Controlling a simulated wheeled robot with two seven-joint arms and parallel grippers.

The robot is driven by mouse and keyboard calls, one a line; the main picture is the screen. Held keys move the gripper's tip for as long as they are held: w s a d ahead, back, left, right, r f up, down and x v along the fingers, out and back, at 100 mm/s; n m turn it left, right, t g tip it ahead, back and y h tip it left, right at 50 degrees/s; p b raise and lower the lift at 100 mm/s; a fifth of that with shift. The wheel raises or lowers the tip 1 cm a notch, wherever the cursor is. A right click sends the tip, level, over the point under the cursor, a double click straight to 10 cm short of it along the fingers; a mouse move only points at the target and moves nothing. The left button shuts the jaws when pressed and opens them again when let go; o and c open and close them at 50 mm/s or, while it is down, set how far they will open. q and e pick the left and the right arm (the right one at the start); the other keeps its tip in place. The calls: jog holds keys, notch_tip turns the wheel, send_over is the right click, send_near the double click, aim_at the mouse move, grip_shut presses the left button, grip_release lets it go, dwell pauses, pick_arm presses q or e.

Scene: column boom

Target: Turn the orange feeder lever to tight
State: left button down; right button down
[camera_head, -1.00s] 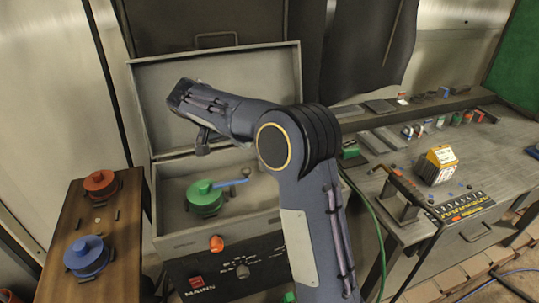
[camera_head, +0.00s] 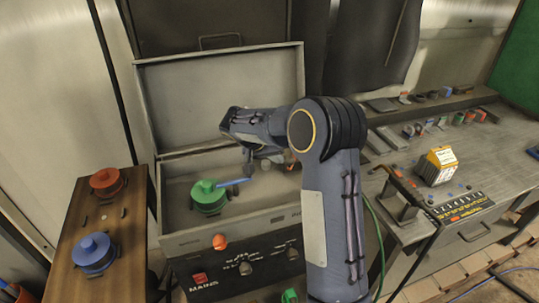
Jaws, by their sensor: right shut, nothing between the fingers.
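The open grey feeder box (camera_head: 190,241) stands at the centre with its lid raised. A small orange part (camera_head: 291,165) shows inside at the right, mostly hidden behind my right arm; I cannot tell its full shape or angle. It looks like the orange lever. A green spool (camera_head: 208,196) sits inside at the left with a blue strand running right from it. My right gripper (camera_head: 248,170) is shut and empty, pointing down above the box, right of the spool and left of the orange part. My left gripper is not in view.
A wooden table (camera_head: 120,233) at left holds a red spool (camera_head: 106,182) and a blue spool (camera_head: 93,253). A cluttered workbench (camera_head: 480,160) is at right.

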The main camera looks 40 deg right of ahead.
dwell(0.3)
jog(key=shift+s+d+f+n+t+b, duration=0.2)
jog(key=shift+s+n+t+b, duration=0.4)
jog(key=shift+b, duration=0.7)
jog(key=s+n+b, duration=0.1)
jog(key=s+d+n+t+b, duration=0.1)
jog(key=b, duration=0.1)
jog(key=shift+s+d+n, duration=0.25)
jog(key=shift+s+n, duration=0.05)
jog(key=shift+n, duration=0.1)
jog(key=shift+s+d+r+n+t+y+b, duration=0.1)
jog(key=shift+s+d+n+t+y+b, duration=0.4)
jog(key=shift+s+d+n+t+b, duration=0.5)
jog(key=shift+s+d+b, duration=0.2)
jog(key=shift+d+b, duration=0.05)
jog(key=shift+b, duration=0.05)
jog(key=shift+r, duration=0.1)
